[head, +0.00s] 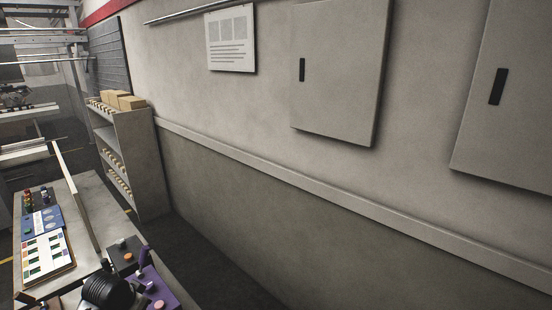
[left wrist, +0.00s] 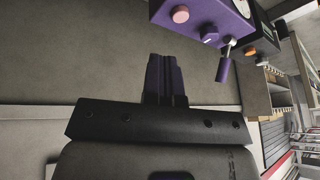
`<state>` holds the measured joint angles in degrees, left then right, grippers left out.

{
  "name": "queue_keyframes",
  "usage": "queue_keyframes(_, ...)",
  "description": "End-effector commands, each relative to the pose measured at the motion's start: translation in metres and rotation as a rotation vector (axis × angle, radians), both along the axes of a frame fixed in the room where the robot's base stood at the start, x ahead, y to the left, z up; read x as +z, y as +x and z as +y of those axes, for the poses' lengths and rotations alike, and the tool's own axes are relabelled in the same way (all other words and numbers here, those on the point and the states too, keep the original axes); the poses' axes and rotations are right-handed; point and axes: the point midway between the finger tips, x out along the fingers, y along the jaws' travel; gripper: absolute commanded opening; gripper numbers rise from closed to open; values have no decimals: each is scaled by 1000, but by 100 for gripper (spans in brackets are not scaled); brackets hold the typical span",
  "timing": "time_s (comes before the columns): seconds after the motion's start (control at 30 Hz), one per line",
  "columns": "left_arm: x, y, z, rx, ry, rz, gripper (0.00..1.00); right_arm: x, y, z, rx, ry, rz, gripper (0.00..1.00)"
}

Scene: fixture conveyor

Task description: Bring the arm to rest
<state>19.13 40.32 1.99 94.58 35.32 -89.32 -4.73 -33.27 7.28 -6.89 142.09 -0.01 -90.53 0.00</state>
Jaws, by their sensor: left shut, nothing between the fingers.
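My left gripper (left wrist: 165,62) shows in the left wrist view with its two dark fingers together and nothing between them. In the head view the purple box (head: 161,298) is at the bottom edge, partly hidden by a black rounded part that may be my arm. The left fingers cannot be made out there. My right gripper is in neither view.
A bench (head: 92,195) holds a board with coloured cards (head: 45,257) and a dark box with an orange button (head: 124,256). A shelf unit (head: 148,165) stands behind it. Grey cabinets (head: 340,70) hang on the wall. The floor along the wall is clear.

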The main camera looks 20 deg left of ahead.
Motion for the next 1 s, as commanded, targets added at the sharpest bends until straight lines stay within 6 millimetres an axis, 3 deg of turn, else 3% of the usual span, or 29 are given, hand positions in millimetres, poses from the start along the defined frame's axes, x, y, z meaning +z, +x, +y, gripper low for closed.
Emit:
queue_keyframes(0.03, 7, -1, -25, -17, 59, -47, 0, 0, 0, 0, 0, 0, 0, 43)
queue_keyframes(0.13, 14, -15, -72, -38, 159, -133, 0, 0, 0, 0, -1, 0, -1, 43)
queue_keyframes(0.23, 11, -45, -123, -68, 214, -208, 0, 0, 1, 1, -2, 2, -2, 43)
queue_keyframes(0.4, -8, -128, -206, -115, 179, -260, 0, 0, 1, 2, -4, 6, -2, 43)
queue_keyframes(0.5, -27, -174, -240, -128, 96, -220, 0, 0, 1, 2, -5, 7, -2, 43)
queue_keyframes(0.7, -75, -242, -275, -117, -26, -57, 0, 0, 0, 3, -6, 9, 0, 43)
queue_keyframes(0.9, -109, -300, -287, -93, -79, 90, 0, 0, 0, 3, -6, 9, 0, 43)
queue_keyframes(0.97, -117, -317, -287, -92, -79, 134, 0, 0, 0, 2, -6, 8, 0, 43)
queue_keyframes(1.0, -100, -315, -287, -92, -78, 127, 0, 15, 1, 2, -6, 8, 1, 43)
